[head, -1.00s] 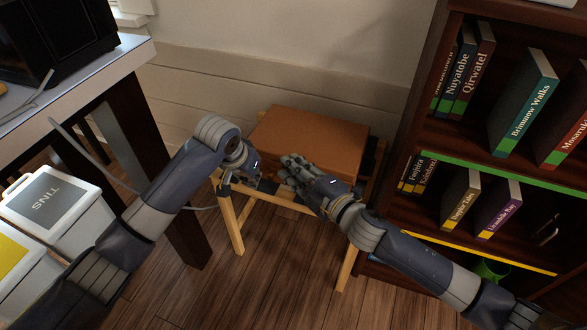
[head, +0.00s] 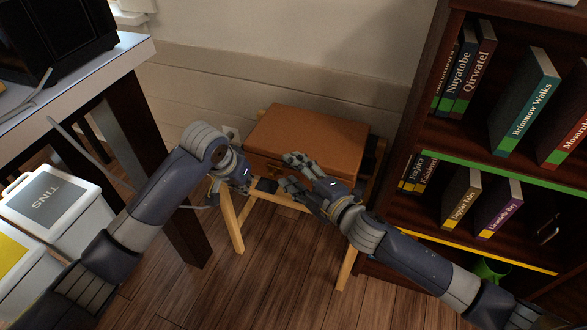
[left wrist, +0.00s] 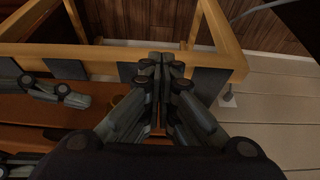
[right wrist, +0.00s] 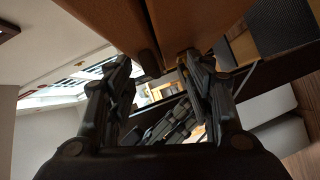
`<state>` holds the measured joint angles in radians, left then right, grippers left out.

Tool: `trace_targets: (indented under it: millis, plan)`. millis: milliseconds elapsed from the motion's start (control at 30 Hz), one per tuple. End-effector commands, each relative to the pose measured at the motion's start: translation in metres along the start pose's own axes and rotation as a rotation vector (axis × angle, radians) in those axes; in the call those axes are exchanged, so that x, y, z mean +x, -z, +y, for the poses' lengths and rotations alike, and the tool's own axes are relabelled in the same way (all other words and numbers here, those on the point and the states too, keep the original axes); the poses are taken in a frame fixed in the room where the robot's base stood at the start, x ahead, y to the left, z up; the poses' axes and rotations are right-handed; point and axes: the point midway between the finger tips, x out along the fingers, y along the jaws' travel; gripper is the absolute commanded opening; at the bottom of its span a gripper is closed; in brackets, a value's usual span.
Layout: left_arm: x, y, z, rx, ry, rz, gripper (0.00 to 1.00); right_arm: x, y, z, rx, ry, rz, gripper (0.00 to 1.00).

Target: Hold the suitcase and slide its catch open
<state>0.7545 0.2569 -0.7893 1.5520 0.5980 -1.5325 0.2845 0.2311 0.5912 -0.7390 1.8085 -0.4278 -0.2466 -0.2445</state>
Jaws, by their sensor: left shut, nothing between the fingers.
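The brown suitcase (head: 320,135) lies flat on a low wooden stand (head: 230,218). My left gripper (head: 236,188) is at the suitcase's front left corner. In the left wrist view its fingers (left wrist: 160,66) are together and empty, over the stand's bar. My right gripper (head: 294,176) is at the suitcase's front side, right of the left one. In the right wrist view its fingers (right wrist: 158,75) are spread apart, with the suitcase's brown side (right wrist: 190,22) above them and nothing clearly held.
A dark bookshelf (head: 395,225) with several books stands close on the right. A desk (head: 80,85) and white bins (head: 60,210) stand on the left. The wall is behind the stand. The wooden floor (head: 285,280) in front is clear.

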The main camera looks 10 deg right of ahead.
Motion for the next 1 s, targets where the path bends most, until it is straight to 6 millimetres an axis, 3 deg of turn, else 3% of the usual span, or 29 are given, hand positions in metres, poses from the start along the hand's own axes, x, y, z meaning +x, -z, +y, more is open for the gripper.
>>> trace_targets:
  millis: [467, 1000]
  plan:
    - [-0.001, 0.001, 0.0, 0.001, 0.0, 0.001, 0.0, -0.006, 0.0, 0.004, -0.006, -0.007, 0.001, 0.47]
    - [-0.001, 0.001, 0.0, 0.0, 0.0, 0.0, 0.0, -0.094, -0.001, 0.002, -0.005, -0.004, -0.001, 0.47]
